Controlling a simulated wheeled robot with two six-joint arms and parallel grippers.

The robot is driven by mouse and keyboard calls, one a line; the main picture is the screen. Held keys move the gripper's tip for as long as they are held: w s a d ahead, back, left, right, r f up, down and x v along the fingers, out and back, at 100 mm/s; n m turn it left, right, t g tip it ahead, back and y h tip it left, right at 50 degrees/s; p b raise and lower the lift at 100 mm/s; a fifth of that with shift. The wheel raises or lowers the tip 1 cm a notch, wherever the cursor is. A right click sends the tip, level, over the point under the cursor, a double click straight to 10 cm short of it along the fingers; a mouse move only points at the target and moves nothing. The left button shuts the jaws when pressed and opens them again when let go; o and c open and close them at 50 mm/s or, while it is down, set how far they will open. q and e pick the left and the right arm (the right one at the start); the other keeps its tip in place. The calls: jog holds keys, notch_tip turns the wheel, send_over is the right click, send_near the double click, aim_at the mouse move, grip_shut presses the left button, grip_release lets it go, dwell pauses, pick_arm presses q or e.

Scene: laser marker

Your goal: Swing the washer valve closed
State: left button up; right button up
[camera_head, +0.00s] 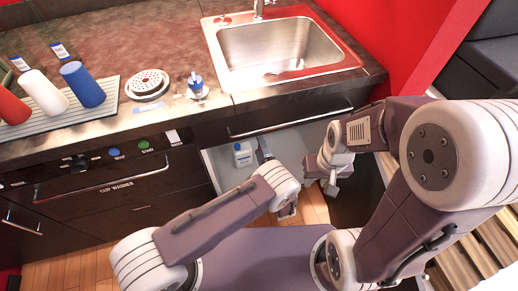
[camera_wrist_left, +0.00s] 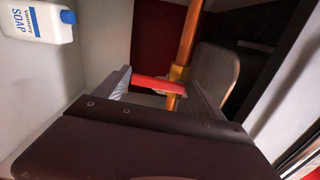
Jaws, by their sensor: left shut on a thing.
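In the left wrist view, the washer valve's red handle (camera_wrist_left: 155,85) lies between the fingers of my left gripper (camera_wrist_left: 158,88), which is shut on it. The handle sticks out sideways from a brass valve body (camera_wrist_left: 177,77) on an upright copper pipe (camera_wrist_left: 188,40), roughly crosswise to the pipe in that picture. In the head view the valve is hidden inside the cabinet under the sink, where my left arm reaches in. My right gripper (camera_head: 331,186) hangs in front of the cabinet to the right of the left wrist; its finger gap is too small to judge.
A soap bottle (camera_head: 242,154) stands in the cabinet and also shows in the left wrist view (camera_wrist_left: 38,20). The counter above holds the sink (camera_head: 277,55), cups on a ribbed mat (camera_head: 128,91) and a drain strainer (camera_head: 148,83). A drawer handle (camera_head: 290,124) runs above the opening.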

pick_arm(q)
jog(key=shift+d+n, duration=0.15)
jog(key=shift+n, duration=0.25)
jog(key=o, duration=2)
jog(key=shift+o, duration=0.2)
